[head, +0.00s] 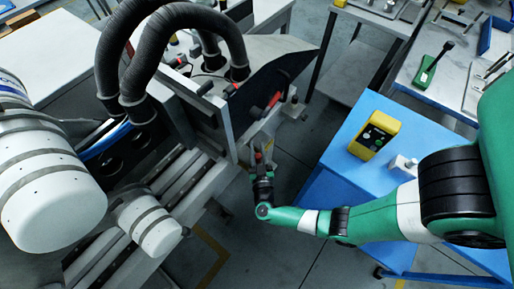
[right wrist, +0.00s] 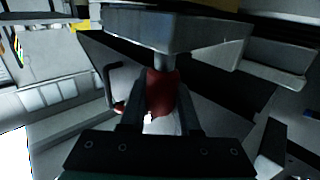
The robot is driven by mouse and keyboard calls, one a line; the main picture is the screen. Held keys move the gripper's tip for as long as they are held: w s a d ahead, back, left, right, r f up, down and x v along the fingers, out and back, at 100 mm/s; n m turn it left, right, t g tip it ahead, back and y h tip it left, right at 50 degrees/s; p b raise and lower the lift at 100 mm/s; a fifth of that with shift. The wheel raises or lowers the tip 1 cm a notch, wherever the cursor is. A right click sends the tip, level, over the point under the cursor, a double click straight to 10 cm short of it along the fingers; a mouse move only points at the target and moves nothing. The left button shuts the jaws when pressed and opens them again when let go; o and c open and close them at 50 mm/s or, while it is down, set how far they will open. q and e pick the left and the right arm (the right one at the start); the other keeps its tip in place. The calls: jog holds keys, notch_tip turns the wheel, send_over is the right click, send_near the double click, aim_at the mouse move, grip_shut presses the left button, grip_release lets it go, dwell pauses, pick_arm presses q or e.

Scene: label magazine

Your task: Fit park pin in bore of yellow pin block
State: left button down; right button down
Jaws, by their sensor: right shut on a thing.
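My right gripper (head: 262,170) is beside the machine's upright grey plate, near the middle of the head view. In the right wrist view its two fingers (right wrist: 161,103) are closed on a red grip, which I take to be the park pin (right wrist: 163,92). A short grey shank runs from the red grip up to a grey block (right wrist: 178,30). Whether the shank enters a bore or only meets the block cannot be told. My left gripper is not in view.
The machine's grey upright plate (head: 212,117) and red-handled parts (head: 273,100) stand close to the right gripper. Open floor (head: 310,125) lies between machine and table.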

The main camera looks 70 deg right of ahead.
jog(key=c, duration=0.6)
grip_release()
jog(key=shift+o, duration=0.2)
jog(key=p+v, duration=0.1)
jog(key=v, duration=1)
jog(key=shift+a+p, duration=0.25)
jog(key=shift+p, duration=0.15)
jog(key=shift+s, duration=0.1)
